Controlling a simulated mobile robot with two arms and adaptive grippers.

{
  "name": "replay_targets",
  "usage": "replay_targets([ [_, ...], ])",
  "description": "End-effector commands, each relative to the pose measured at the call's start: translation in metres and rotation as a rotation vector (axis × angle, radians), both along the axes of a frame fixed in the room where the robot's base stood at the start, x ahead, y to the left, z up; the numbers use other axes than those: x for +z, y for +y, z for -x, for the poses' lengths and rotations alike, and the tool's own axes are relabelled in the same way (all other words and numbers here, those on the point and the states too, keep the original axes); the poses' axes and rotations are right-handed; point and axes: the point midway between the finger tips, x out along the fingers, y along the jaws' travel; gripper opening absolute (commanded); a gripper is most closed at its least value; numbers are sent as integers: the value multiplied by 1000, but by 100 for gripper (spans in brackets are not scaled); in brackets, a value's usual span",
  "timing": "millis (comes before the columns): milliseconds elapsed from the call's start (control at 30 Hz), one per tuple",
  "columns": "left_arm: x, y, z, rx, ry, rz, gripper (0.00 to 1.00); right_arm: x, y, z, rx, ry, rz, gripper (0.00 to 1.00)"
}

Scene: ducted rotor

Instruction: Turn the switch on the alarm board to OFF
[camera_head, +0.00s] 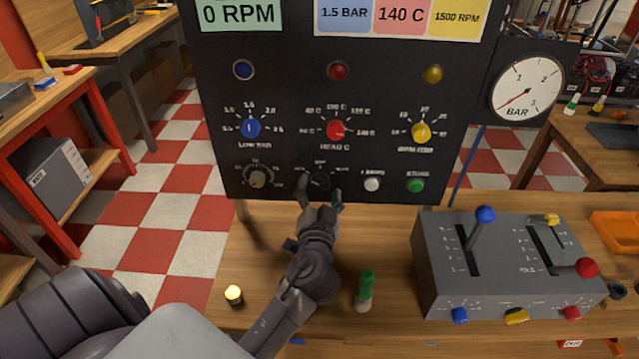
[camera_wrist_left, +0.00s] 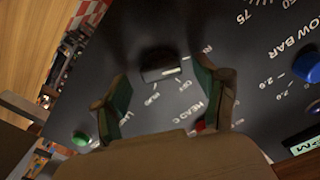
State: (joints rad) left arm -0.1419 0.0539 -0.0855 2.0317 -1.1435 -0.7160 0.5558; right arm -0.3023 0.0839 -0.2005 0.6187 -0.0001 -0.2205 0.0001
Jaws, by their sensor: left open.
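The alarm board (camera_head: 300,95) is a black upright panel with knobs, lamps and buttons. Its small black switch (camera_head: 318,182) sits low in the middle and is partly hidden by my left gripper (camera_head: 320,196). In the left wrist view the switch (camera_wrist_left: 160,68) has a pale bar and stands just beyond the left gripper (camera_wrist_left: 167,100). The two green-lined fingers are open, apart from each other, one towards each side of the switch. Small lettering, including OFF (camera_wrist_left: 184,85), lies around it; I cannot tell exactly which label the bar points at. My right gripper is not in view.
A green-topped piece (camera_head: 366,288) and a yellow-lit button (camera_head: 234,294) are on the table. A grey lever box (camera_head: 440,275) stands right.

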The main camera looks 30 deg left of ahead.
Motion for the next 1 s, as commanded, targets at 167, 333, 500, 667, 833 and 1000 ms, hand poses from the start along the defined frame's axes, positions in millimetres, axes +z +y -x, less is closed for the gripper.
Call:
replay_targets([
  [167, 0, 4, -6, 0, 1, -1, 73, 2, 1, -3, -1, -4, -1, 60],
  [333, 0, 4, -6, 0, 0, 0, 73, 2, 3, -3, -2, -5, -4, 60],
  [500, 0, 4, -5, 1, 0, 0, 51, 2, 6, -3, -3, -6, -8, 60],
  [667, 0, 4, -5, 0, 1, 0, 25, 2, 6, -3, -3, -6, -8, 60],
  [833, -1, 4, -5, 0, 2, -1, 13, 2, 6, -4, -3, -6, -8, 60],
  [1000, 0, 3, -5, 0, 14, -22, 13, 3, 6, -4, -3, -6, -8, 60],
])
